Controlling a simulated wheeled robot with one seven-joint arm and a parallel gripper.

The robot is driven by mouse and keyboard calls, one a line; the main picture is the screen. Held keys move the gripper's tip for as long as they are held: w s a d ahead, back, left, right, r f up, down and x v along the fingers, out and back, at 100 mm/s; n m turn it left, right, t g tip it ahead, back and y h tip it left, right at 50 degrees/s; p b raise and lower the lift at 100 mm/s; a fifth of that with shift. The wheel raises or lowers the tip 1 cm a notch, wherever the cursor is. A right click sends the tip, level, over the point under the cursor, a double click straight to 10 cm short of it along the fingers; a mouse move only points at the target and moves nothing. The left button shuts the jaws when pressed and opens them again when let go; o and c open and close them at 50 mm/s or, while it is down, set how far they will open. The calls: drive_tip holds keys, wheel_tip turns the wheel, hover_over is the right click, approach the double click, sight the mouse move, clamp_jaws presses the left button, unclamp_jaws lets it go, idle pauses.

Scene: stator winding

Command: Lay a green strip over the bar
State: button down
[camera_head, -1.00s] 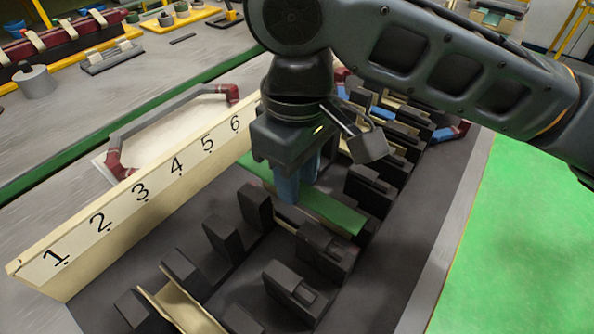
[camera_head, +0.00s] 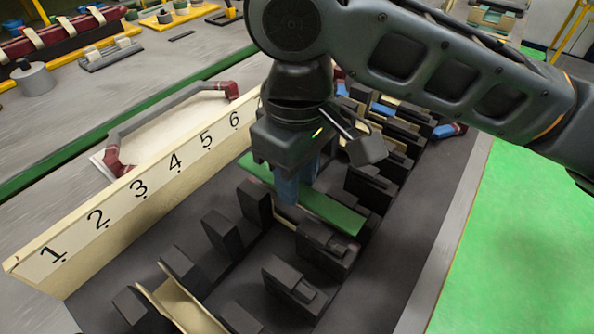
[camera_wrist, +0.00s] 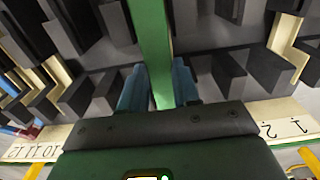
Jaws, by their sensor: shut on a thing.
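My gripper (camera_head: 289,190) is shut on a long, flat green strip (camera_head: 328,211), with its two blue fingers pointing down. The strip lies crosswise over the row between dark blocks, and both ends stick out past the fingers. In the wrist view, the strip (camera_wrist: 152,38) runs away from between the blue fingers (camera_wrist: 158,90). A pale piece (camera_head: 284,218) shows just below the strip beside the fingers; it may be part of the bar. The bar itself is mostly hidden by the strip and gripper, and I cannot tell whether the strip touches it.
Dark upright blocks (camera_head: 222,233) stand in two rows on both sides. A cream board (camera_head: 140,192) numbered 1 to 6 runs along the left. A cream channel (camera_head: 180,305) sits in a nearer slot. Blue and red coil ends (camera_head: 448,130) lie beyond. Green floor (camera_head: 520,235) is clear at right.

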sight(298, 213)
drive_tip(key=shift+f+b, duration=0.3)
drive_tip(key=shift+f, duration=0.35)
drive_tip(key=shift+f, duration=0.35)
drive_tip(key=shift+f+b, duration=0.65)
drive_tip(key=shift+f, duration=0.95)
idle(0.5)
drive_tip(key=c, duration=0.7)
unclamp_jaws()
drive_tip(key=shift+c, duration=0.2)
drive_tip(key=shift+r+p, duration=0.8)
drive_tip(key=shift+p, duration=0.15)
wheel_tip(298, 213, up, 8)
drive_tip(key=p, duration=0.7)
drive_tip(key=shift+f, duration=0.25)
